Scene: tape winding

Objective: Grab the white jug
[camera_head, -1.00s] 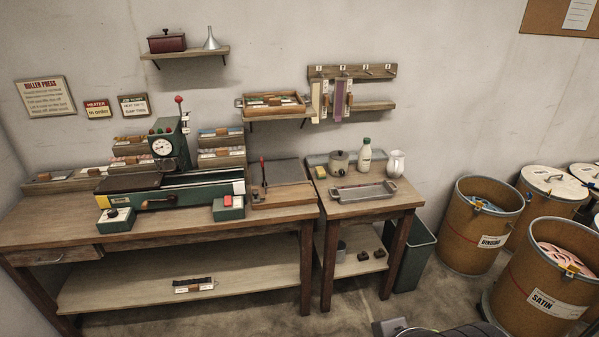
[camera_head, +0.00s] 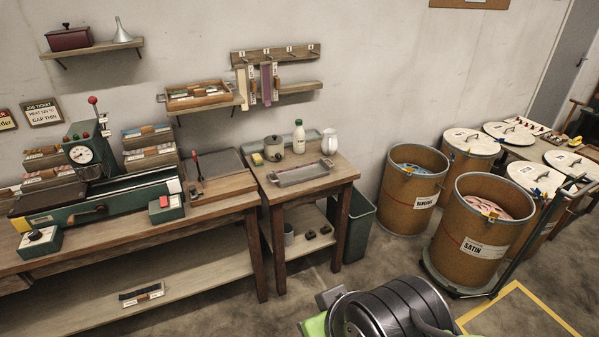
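The white jug (camera_head: 329,141) stands upright at the back right of the small wooden side table (camera_head: 330,178). Part of my arm, dark and rounded with a green piece, shows at the bottom of the picture, well apart from the jug. I cannot make out my gripper's fingers, and nothing is seen touching the jug.
Brown drums, one labelled BINDING (camera_head: 408,204) and one labelled SATIN (camera_head: 470,249), stand further right. Floor in front of the side table is open.

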